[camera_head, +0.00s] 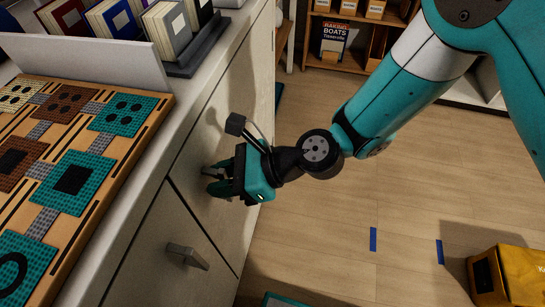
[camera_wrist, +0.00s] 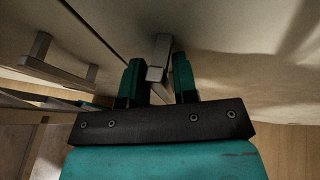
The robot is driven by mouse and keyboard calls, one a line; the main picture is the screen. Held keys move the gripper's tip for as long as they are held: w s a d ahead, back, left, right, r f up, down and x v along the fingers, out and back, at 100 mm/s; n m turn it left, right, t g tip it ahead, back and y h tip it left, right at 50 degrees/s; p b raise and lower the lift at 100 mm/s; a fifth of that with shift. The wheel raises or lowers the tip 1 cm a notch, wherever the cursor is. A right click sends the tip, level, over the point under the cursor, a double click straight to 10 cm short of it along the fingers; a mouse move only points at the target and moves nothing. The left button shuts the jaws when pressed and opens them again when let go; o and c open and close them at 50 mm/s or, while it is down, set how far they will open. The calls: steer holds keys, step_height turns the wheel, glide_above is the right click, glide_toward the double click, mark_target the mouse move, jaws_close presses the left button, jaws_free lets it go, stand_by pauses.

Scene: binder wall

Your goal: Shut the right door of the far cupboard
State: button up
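The pale cupboard front runs down the middle of the head view, with a thin dark seam between two doors. My gripper (camera_head: 216,177) is at the farther door (camera_head: 232,125), around its grey bar handle (camera_head: 208,172). In the wrist view the same handle (camera_wrist: 159,57) stands between the two teal fingers of my gripper (camera_wrist: 158,76). The fingers are apart, with what look like narrow gaps beside the handle. The door looks about flush with its neighbour; any small opening is hard to judge. My gripper hides part of the handle in the head view.
The nearer door has its own grey handle (camera_head: 187,256). Binders (camera_head: 168,30) and a patterned board (camera_head: 70,165) lie on the cupboard top. A yellow box (camera_head: 508,276) stands on the floor at lower right. Wooden shelves (camera_head: 350,62) are at the back.

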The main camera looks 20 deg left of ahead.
steer(key=shift+w+a+r, duration=0.1)
steer(key=shift+a+r, duration=0.1)
steer(key=shift+r, duration=0.25)
steer(key=f+v, duration=0.1)
steer(key=v, duration=1.6)
steer(key=shift+d, duration=0.4)
steer(key=shift+r, duration=0.15)
steer(key=s+d+r+n+t+h+p, duration=0.2)
steer(key=s+d+r+n+h+p, duration=0.1)
steer(key=d+r+n, duration=0.5)
steer(key=s+d+r+n+t+h+p, duration=0.2)
steer(key=d+r+n+h+p, duration=0.3)
steer(key=r+n, duration=0.8)
steer(key=d+r+p, duration=0.1)
steer(key=d+p, duration=0.1)
steer(key=d, duration=0.2)
steer(key=shift+s+t, duration=0.3)
steer(key=shift+s, duration=0.1)
